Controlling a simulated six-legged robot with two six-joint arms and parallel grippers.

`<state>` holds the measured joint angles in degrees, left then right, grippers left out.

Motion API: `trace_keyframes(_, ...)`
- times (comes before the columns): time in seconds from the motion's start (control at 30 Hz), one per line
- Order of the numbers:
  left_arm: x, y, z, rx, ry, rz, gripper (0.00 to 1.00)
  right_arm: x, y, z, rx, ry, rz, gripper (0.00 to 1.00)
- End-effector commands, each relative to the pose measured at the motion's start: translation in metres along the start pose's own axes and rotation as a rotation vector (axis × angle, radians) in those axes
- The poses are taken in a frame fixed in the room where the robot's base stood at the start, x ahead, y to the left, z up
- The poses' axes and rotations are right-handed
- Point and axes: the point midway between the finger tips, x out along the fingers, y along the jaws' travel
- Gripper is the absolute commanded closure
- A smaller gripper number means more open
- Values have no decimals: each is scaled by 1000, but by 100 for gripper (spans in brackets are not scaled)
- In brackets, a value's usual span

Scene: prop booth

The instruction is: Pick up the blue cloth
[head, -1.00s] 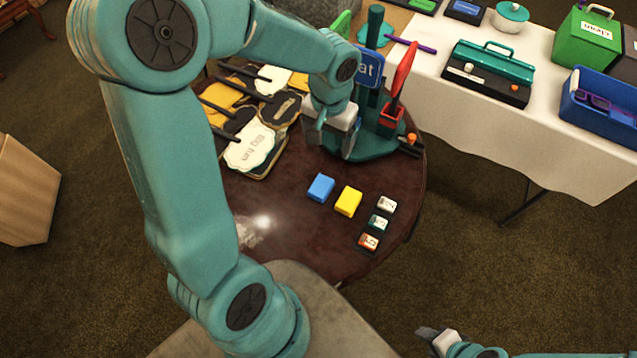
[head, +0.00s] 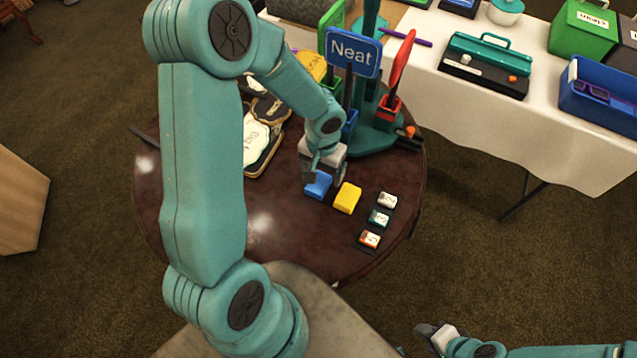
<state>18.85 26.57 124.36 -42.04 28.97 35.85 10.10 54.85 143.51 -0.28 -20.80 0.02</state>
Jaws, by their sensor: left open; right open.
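The blue cloth (head: 319,187) is a small folded block on the dark round table (head: 290,250). My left gripper (head: 324,177) is open, with its fingers at the cloth's far edge. It hides part of the cloth, and I cannot tell whether the fingers touch it. My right gripper (head: 432,335) is open and empty at the bottom of the view, off the table.
A yellow block (head: 348,198) lies just right of the blue cloth. Several small labelled blocks (head: 379,219) stand further right. A teal stand with a blue "Neat" sign (head: 352,52) rises behind. The table's front left is bare.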

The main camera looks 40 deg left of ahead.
Motion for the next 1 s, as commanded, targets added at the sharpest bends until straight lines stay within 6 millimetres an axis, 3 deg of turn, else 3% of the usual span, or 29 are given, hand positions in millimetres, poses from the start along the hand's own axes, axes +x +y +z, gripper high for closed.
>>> trace_keyframes(0.1,22,-2,-1,-1,-4,0,17,2,1,0,0,0,0,57)
trace_keyframes(0.2,31,-2,-2,-1,-2,0,17,3,1,0,0,0,0,57)
trace_keyframes(0.47,33,-2,-3,-1,1,1,17,3,1,0,0,0,0,57)
trace_keyframes(0.6,33,-2,-2,-1,0,1,63,3,1,0,0,0,0,57)
trace_keyframes(0.67,33,-2,-2,-1,0,1,77,3,1,0,0,0,0,57)
trace_keyframes(1.0,29,-2,-3,-2,1,0,77,2,1,0,0,0,0,57)
